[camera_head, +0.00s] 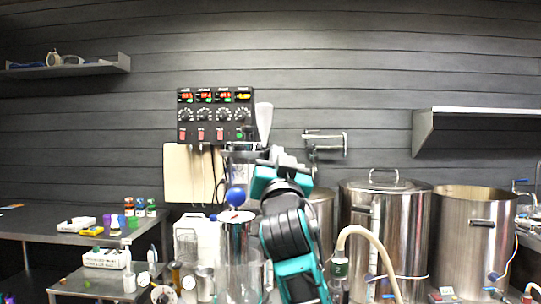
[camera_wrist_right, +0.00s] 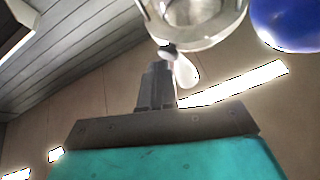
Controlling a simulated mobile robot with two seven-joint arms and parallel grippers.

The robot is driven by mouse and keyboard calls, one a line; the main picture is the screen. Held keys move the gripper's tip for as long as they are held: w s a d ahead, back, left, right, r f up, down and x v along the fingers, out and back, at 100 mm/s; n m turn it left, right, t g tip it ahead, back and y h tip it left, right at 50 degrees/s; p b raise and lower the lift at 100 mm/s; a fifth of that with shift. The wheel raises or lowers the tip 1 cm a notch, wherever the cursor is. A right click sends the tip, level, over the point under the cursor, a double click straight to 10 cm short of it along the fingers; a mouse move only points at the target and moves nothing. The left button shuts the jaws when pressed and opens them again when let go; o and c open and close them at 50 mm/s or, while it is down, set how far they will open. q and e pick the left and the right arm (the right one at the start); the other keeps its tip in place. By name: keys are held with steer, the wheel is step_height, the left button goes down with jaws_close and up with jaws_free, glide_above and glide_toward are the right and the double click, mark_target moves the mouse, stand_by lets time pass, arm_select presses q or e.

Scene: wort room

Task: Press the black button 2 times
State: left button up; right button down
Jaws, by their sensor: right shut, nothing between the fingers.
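The black control panel (camera_head: 217,117) hangs on the back wall in the head view. It has lit displays on top, a row of round dark knobs, and red switches with a small green light below. I cannot make out a separate black button on it. My right gripper (camera_head: 264,178) is raised below and to the right of the panel, apart from it in the picture; its fingertips are hard to see there. In the right wrist view its narrow dark fingers (camera_wrist_right: 157,78) are together with nothing between them. My left gripper is not in view.
A blue ball (camera_head: 235,196) stands close left of my right gripper. A lidded steel kettle (camera_head: 402,230) and an open pot (camera_head: 475,240) stand to the right. A steel table (camera_head: 25,225) with small bottles is at left. A wall shelf (camera_head: 470,113) juts out at right.

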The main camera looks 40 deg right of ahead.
steer(key=shift+s, duration=0.75)
steer(key=s+p, duration=0.1)
steer(key=s, duration=0.4)
steer(key=shift+d, duration=0.15)
steer(key=shift+f, duration=0.1)
stand_by(0.7)
